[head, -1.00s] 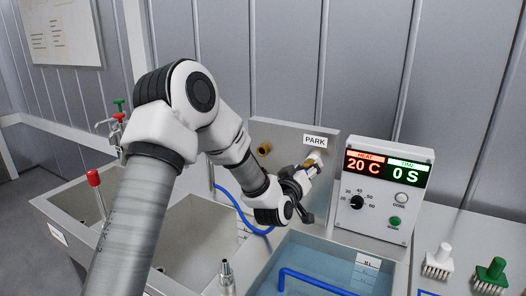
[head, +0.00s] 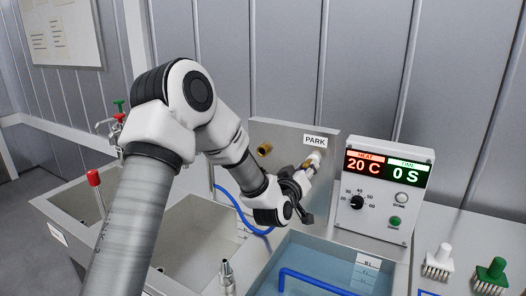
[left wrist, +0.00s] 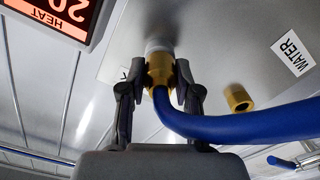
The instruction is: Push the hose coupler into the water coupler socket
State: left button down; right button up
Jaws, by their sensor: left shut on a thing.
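The brass hose coupler (left wrist: 160,72) sits between the fingers of my left gripper (left wrist: 158,85), which is shut on it. The blue hose (left wrist: 235,125) bends away from the coupler to the right in the left wrist view. The coupler's far end is against the white park socket (left wrist: 158,46), beside the PARK label (head: 315,141). The brass water coupler socket (left wrist: 238,97) is empty, near the WATER label (left wrist: 293,53). In the head view, the water socket (head: 265,149) is left of my left gripper (head: 307,172). My right gripper is not in view.
The control box (head: 384,190) reads 20 C and 0 S, close right of the gripper. A water-filled basin (head: 320,262) lies below, with an empty sink (head: 185,235) to its left. Brushes (head: 490,276) stand at the right. The panel between the sockets is clear.

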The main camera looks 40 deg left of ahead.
pick_arm(q)
jog(key=shift+s+d, duration=0.15)
jog(key=shift+s, duration=0.4)
dwell(0.4)
jog(key=v, duration=0.4)
jog(key=shift+s+b, duration=0.35)
dwell(0.5)
